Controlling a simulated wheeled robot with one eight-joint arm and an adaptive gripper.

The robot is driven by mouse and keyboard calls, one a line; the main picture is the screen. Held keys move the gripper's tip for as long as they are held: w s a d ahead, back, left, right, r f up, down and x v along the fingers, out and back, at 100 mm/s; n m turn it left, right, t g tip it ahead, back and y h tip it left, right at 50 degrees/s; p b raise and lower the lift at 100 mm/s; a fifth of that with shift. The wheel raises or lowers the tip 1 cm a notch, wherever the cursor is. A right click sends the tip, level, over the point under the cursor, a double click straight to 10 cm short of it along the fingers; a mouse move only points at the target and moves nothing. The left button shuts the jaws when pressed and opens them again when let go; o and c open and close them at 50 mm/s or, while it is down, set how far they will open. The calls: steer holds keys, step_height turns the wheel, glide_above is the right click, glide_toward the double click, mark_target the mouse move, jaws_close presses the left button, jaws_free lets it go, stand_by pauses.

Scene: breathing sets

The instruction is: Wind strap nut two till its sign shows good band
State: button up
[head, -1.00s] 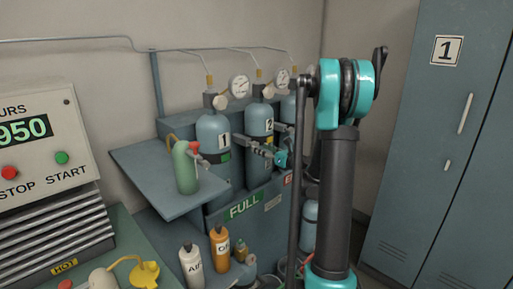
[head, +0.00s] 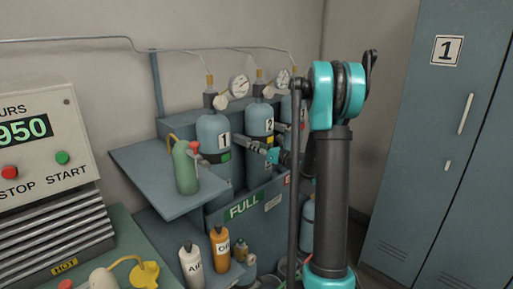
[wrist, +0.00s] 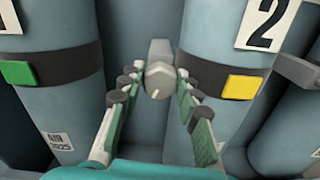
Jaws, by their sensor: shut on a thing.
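Bottle 2 (head: 259,124) is a blue-grey cylinder with a dark strap; in the wrist view (wrist: 222,52) its sign (wrist: 243,87) shows yellow. Bottle 1 (head: 212,128) stands to its left, with a green sign (wrist: 17,73). A grey strap nut (wrist: 159,80) with a pale mark on its face sits in the gap between the two bottles. My gripper (wrist: 155,92) is shut on this nut, one finger on each side. In the head view, my gripper (head: 256,147) reaches in front of the bottles from the right. I cannot tell which strap the held nut belongs to.
Another grey fitting (wrist: 299,70) shows right of bottle 2 in the wrist view. A side shelf with a green bottle (head: 186,168) juts out at the left. Gauges (head: 240,86) and pipes run above. A locker (head: 440,150) stands at the right.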

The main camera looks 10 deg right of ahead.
steer(key=shift+c, duration=0.5)
steer(key=shift+n, duration=0.4)
steer(key=n, duration=0.2)
steer(key=shift+n, duration=2.6)
steer(key=o, duration=1.2)
steer(key=shift+c, duration=0.2)
